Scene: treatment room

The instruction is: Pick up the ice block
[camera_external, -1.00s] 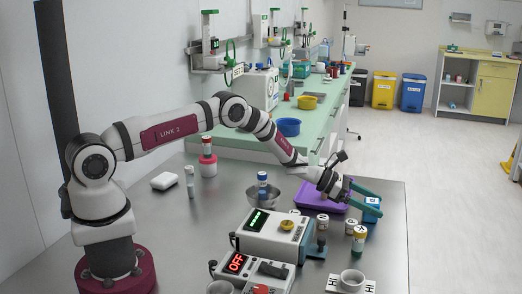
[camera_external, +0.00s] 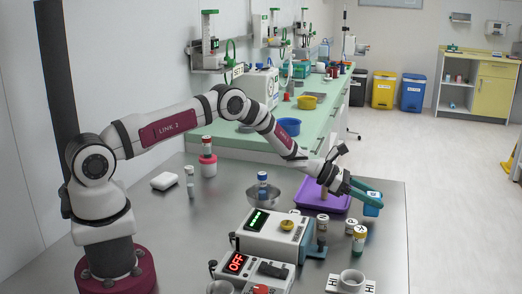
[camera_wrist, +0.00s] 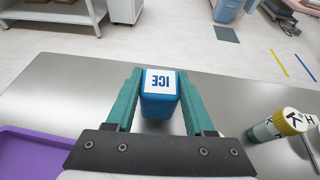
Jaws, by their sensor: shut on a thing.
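The ice block (camera_external: 373,204) is blue, with a white top label; the label reads ICE in the wrist view (camera_wrist: 159,105). It is at the right side of the steel table in the external view. My gripper (camera_external: 369,194) has teal fingers and is shut on the block. In the wrist view, the fingers of my gripper (camera_wrist: 159,88) stand on either side of the block. The block appears held a little above the table. Its underside is hidden.
A purple tray (camera_external: 341,207) lies left of the block. A yellow-capped vial (camera_external: 358,241) stands in front of it; it also shows at right in the wrist view (camera_wrist: 277,126). The table's far edge lies beyond the block.

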